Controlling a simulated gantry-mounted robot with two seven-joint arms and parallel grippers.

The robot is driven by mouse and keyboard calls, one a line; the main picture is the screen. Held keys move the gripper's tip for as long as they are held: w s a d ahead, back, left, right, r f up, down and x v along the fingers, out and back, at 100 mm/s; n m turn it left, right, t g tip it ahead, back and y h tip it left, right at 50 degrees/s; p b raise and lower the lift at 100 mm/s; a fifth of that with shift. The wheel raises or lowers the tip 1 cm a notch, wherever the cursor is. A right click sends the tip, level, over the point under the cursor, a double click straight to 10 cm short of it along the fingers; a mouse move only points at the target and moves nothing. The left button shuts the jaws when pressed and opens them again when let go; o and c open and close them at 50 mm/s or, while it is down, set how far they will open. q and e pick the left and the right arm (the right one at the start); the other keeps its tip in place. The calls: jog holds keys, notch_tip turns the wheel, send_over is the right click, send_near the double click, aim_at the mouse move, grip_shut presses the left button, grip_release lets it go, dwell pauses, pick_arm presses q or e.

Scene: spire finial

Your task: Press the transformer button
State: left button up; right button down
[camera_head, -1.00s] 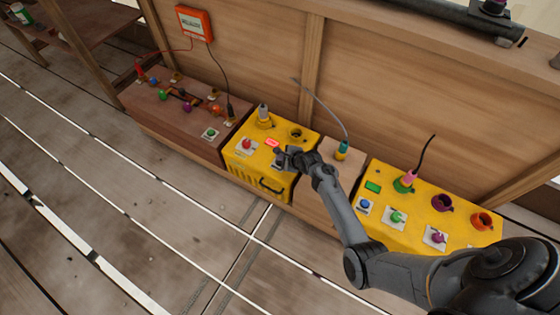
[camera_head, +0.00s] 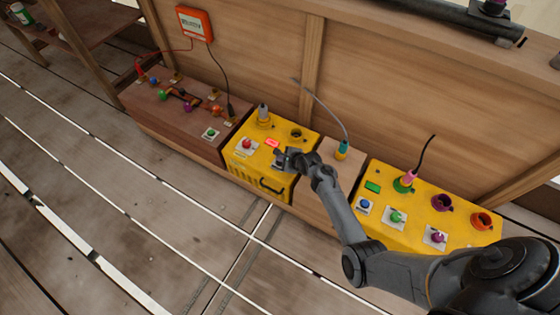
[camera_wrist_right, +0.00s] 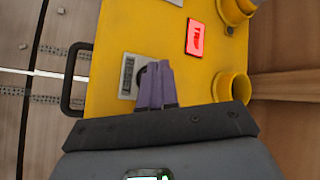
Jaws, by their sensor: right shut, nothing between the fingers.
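The middle yellow box (camera_head: 258,163) has a lit red display (camera_head: 271,142), which also shows in the right wrist view (camera_wrist_right: 195,37). A red button (camera_head: 247,144) is on a pale plate at the box's left front. My right gripper (camera_head: 280,155) is shut and empty over the right part of this box. In the right wrist view its purple fingers (camera_wrist_right: 157,80) cover part of a grey labelled plate (camera_wrist_right: 127,77) with a dark round part. What is under the fingertips is hidden, and I cannot tell whether they touch it. My left gripper is out of view.
Another yellow box (camera_head: 415,223) at right has a green display, and blue, green and purple buttons. A brown panel (camera_head: 165,118) with coloured knobs and a green button stands at left. A teal plug (camera_head: 342,150) on a cable stands behind my right arm. A wooden wall is behind.

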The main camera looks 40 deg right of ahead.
jog(key=shift+f, duration=0.15)
jog(key=shift+f, duration=0.3)
dwell(0.6)
jog(key=shift+r, duration=0.1)
jog(key=shift+r+p, duration=0.8)
jog(key=shift+p, duration=0.3)
jog(key=shift+r+p, duration=0.7)
jog(key=shift+p, duration=0.1)
notch_tip(320, 180, up, 4)
jog(key=p, duration=0.4)
jog(key=shift+f, duration=0.2)
